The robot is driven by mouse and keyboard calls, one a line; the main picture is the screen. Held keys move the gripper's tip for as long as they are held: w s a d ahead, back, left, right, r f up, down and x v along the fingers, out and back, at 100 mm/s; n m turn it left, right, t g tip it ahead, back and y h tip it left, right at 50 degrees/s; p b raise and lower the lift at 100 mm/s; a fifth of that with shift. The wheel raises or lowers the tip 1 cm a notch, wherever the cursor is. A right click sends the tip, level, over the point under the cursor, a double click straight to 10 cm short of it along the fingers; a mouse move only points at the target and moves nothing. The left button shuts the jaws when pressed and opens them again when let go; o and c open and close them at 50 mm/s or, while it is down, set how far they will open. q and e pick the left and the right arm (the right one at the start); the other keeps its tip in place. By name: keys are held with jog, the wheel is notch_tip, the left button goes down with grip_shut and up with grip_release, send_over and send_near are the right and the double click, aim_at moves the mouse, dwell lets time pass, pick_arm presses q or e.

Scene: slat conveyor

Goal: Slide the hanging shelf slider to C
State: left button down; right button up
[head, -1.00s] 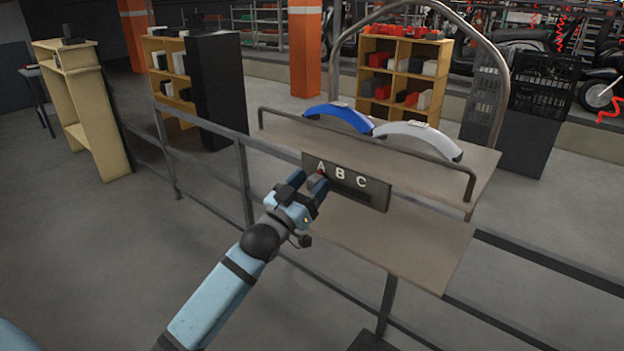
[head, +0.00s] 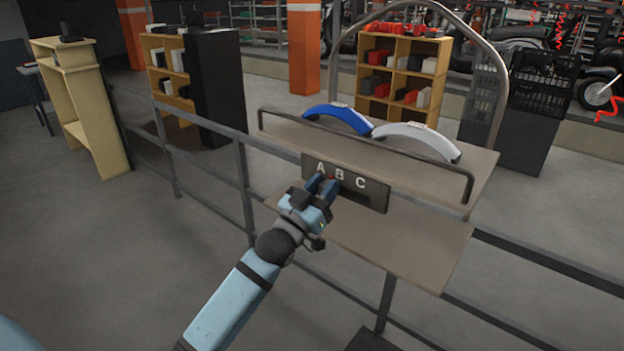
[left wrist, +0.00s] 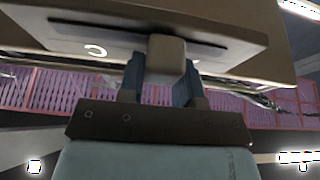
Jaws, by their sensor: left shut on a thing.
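The slider panel (head: 372,196) is a dark plate marked A, B and C, hanging from the front of the upper shelf. A dark slot runs along it below the letters. My left gripper (head: 324,184) is at the panel, just below and left of the letter B. In the left wrist view my left gripper (left wrist: 163,85) is shut on the slider knob (left wrist: 166,57), a pale block standing out from the slot. In the head view the fingers mostly hide the knob. My right gripper is not in view.
A blue curved part (head: 340,118) and a white curved part (head: 418,139) lie on the upper shelf (head: 480,172) behind a low rail. A lower shelf (head: 410,245) sits beneath the panel. A grey railing (head: 243,180) runs along both sides.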

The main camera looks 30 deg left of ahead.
aim_at(363, 187)
pick_arm(q)
jog(key=d, duration=0.4)
jog(key=d+p, duration=0.1)
jog(key=d, duration=0.2)
jog(key=shift+s, duration=0.3)
jog(key=shift+d, duration=0.1)
jog(key=c, duration=1)
grip_release()
jog(key=shift+o, duration=1)
jog(key=shift+d, duration=0.15)
